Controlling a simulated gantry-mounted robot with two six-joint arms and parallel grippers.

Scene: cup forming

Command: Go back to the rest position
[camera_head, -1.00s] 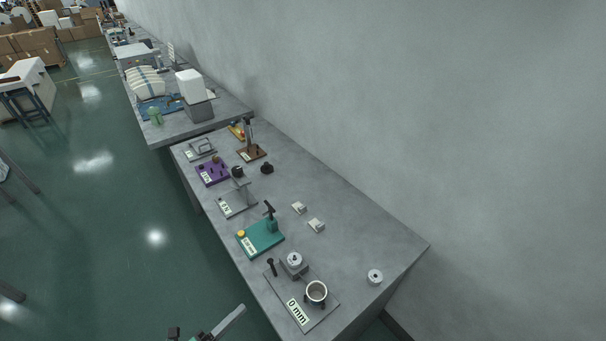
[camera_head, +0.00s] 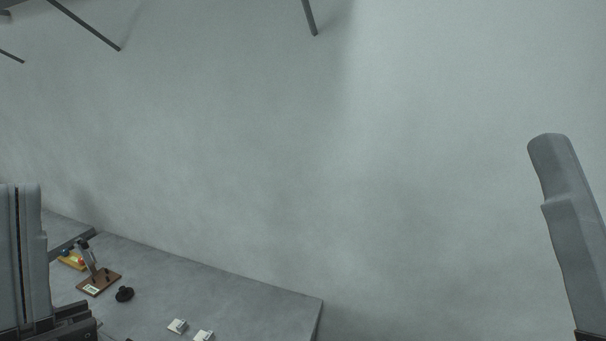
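In the head view, grey parts of my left arm stand upright at the left edge, with dark parts at their lower end. A grey link of my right arm rises at the right edge and leaves the picture at the bottom. I cannot make out the fingertips of either gripper. Only the far part of the grey workbench (camera_head: 235,295) shows, at the lower left.
On the bench are a brown-based stand (camera_head: 98,283), a small black knob-like piece (camera_head: 124,294) and two small white pieces (camera_head: 177,326) (camera_head: 203,336). A yellow tray (camera_head: 72,262) lies behind the stand. A bare grey wall (camera_head: 300,150) fills most of the view.

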